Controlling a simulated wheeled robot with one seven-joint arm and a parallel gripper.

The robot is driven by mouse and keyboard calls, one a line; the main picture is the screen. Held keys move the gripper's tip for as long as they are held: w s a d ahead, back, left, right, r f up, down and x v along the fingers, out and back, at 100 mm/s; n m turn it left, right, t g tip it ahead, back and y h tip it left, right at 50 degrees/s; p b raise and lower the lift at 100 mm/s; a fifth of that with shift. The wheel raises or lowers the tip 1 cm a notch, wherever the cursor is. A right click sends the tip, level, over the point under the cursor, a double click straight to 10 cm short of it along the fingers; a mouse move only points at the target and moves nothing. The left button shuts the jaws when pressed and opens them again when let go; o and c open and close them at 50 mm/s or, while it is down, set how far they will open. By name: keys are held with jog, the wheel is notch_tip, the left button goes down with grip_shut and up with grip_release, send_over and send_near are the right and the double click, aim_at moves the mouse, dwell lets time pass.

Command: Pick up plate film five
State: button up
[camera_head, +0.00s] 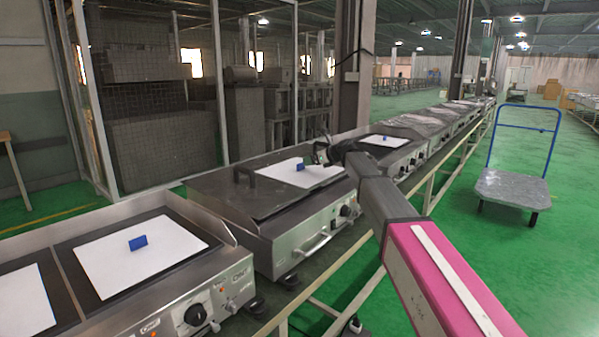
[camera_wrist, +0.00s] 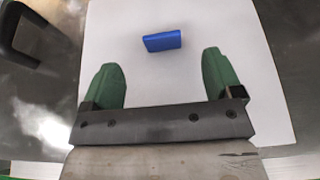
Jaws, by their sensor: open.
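White plate films with blue tabs lie on the griddles in the head view. One film (camera_head: 317,176) lies on the middle griddle, with its blue tab (camera_head: 300,167) standing up from it. I cannot read a number on it. My gripper (camera_head: 322,152) is above this film, at its far right side. In the wrist view my gripper (camera_wrist: 163,78) is open and empty, with green fingertips apart. The blue tab (camera_wrist: 162,41) is ahead of the fingertips and between their lines, on the white film (camera_wrist: 215,25). The tab is not between the fingers.
A near griddle holds another film (camera_head: 110,262) with a blue tab (camera_head: 138,243). A farther griddle holds a film (camera_head: 385,141). A black handle (camera_head: 244,174) rises left of the middle film; it also shows in the wrist view (camera_wrist: 14,35). A blue cart (camera_head: 512,186) stands right.

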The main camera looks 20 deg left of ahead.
aim_at(302, 163)
jog(key=x, duration=0.8)
jog(key=shift+w+f, duration=0.15)
jog(key=shift+f, duration=0.15)
jog(key=c, duration=1)
